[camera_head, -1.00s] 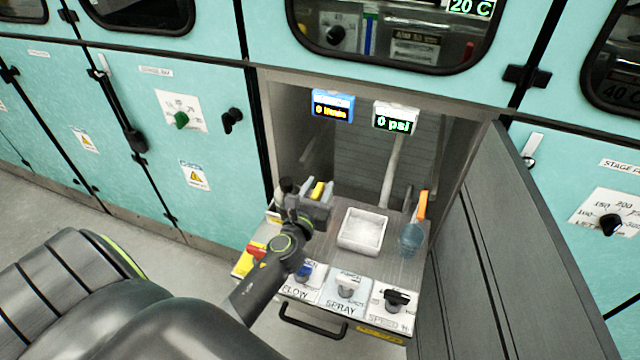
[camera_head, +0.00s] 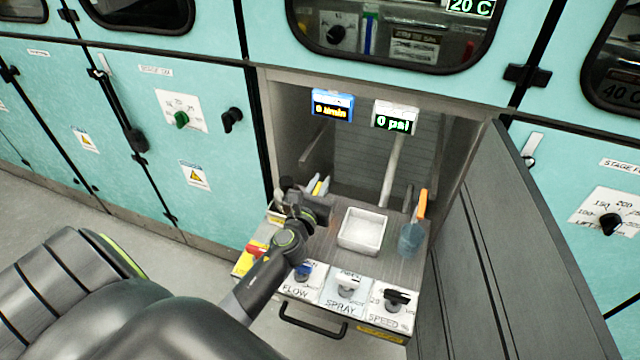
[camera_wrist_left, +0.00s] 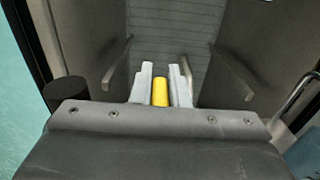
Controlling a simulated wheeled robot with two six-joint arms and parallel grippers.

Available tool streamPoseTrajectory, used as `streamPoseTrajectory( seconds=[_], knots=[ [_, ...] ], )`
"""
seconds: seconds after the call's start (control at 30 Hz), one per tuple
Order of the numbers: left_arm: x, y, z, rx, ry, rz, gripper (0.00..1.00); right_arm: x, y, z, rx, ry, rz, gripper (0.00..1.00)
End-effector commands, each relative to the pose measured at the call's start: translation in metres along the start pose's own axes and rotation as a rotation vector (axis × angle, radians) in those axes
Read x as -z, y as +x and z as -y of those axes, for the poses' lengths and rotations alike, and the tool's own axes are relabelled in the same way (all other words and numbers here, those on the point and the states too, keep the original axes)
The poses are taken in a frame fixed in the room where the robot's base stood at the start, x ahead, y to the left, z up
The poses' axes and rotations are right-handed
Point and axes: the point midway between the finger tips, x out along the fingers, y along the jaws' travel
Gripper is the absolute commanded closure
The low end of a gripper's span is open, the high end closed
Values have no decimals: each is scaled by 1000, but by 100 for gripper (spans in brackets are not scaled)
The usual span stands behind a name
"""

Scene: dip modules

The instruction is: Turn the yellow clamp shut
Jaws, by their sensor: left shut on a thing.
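The yellow clamp (camera_wrist_left: 160,92) shows in the left wrist view as a short yellow piece between two pale fingers. In the head view only a small yellow part of it (camera_head: 317,187) shows above the gripper body. My left gripper (camera_head: 320,186) is inside the open bay at its left side. Its fingers are shut on the yellow piece, one on each side. The clamp's lower part and its mount are hidden behind the gripper body. My right gripper is in neither view.
A white tray (camera_head: 342,244) stands right of the gripper, with a blue cup (camera_head: 411,238) and an orange-handled tool (camera_head: 422,203) beyond. FLOW (camera_head: 303,271), SPRAY (camera_head: 347,286) and SPEED (camera_head: 397,299) knobs line the front. An open dark door (camera_head: 530,250) bounds the right.

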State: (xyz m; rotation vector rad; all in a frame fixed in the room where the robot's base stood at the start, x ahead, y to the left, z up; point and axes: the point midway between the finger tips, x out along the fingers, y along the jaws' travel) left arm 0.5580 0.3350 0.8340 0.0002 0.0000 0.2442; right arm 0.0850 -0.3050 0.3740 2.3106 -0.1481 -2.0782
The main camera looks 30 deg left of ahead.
Motion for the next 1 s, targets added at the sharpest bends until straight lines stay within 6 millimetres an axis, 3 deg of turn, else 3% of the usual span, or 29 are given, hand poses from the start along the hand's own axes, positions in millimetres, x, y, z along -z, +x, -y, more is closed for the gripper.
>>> streamPoseTrajectory(
  seconds=[0.37, 1.0],
  knots=[
    [2, 0, -1, -177, -6, 0, 100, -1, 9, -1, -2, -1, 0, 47],
    [1, -4, -11, -774, -2, 0, 100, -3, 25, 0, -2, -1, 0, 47]
  ],
)
